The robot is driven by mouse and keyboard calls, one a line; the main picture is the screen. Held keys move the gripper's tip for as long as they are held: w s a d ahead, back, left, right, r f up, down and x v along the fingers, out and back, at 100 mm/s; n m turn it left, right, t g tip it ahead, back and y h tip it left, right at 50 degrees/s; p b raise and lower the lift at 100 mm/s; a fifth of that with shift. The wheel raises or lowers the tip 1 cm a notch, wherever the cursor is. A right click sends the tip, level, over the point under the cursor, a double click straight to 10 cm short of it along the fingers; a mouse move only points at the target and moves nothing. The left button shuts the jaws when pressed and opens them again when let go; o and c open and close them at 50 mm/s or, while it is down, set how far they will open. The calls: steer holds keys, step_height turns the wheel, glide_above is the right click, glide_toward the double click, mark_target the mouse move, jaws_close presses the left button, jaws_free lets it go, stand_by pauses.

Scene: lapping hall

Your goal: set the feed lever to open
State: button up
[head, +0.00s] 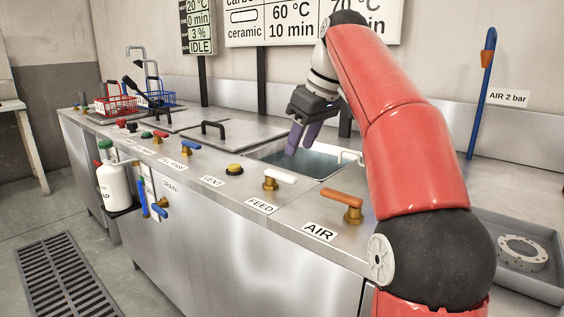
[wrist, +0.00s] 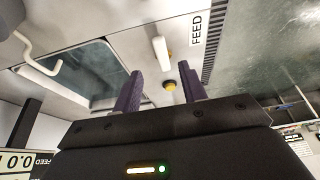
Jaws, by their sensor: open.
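The feed lever (head: 281,177) has a white handle on a brass stem and stands on the bench front, behind the FEED label (head: 261,205). Its handle points right and slightly back in the head view. In the wrist view the white handle (wrist: 160,48) shows just beyond the fingers, with the FEED label (wrist: 195,28) beside it. My gripper (head: 300,145), with purple fingers, is above the open tank, behind and above the lever and apart from it. In the wrist view my gripper (wrist: 163,83) is open and empty.
A tray with a metal ring (head: 522,252) is far right.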

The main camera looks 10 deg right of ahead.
mark_target(288, 176)
steer(key=b+x, duration=0.2)
steer(key=x, duration=0.5)
steer(key=shift+a+f+b, duration=0.1)
steer(key=shift+f+b, duration=0.15)
steer(key=shift+b, duration=0.1)
jaws_close()
